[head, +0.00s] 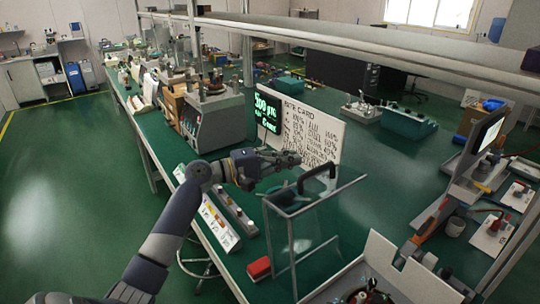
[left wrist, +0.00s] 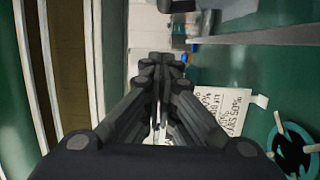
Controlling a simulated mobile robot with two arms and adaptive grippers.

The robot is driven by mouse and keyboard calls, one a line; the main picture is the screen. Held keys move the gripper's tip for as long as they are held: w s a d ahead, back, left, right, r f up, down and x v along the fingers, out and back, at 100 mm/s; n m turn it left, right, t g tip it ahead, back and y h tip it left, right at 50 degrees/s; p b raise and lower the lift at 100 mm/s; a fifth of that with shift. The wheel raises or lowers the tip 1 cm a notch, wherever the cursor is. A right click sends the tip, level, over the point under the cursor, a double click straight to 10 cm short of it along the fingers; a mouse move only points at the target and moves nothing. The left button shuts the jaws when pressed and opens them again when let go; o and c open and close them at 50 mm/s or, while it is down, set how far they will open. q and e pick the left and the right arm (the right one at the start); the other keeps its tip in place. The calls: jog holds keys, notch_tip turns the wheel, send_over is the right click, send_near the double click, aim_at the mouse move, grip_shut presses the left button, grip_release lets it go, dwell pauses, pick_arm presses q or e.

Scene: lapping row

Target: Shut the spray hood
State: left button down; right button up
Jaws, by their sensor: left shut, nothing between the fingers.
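The spray hood (head: 322,232) appears to be the clear box with a thin grey frame in the middle of the head view. A black handle (head: 318,178) sits at its top edge. Its clear panes make it hard to tell how far it is open. My left gripper (head: 298,158) is shut and empty, just above and left of the handle, apart from it as far as I can see. In the left wrist view the shut fingers (left wrist: 162,75) point away over the bench. My right gripper is not in view.
A rate card board (head: 312,132) and a green-lit display (head: 267,112) stand behind the gripper. A red block (head: 259,268) lies left of the hood. A cream-walled unit (head: 385,262) is at lower right. A shelf rail (head: 330,36) runs overhead.

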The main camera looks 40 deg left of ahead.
pick_arm(q)
jog(key=d+p, duration=0.1)
jog(key=d, duration=0.1)
jog(key=s+d+p, duration=0.1)
jog(key=d, duration=0.1)
jog(key=shift+f, duration=0.1)
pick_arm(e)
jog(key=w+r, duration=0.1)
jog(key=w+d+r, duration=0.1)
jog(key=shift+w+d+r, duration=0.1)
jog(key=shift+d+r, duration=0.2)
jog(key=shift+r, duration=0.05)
pick_arm(q)
jog(key=shift+s, duration=0.1)
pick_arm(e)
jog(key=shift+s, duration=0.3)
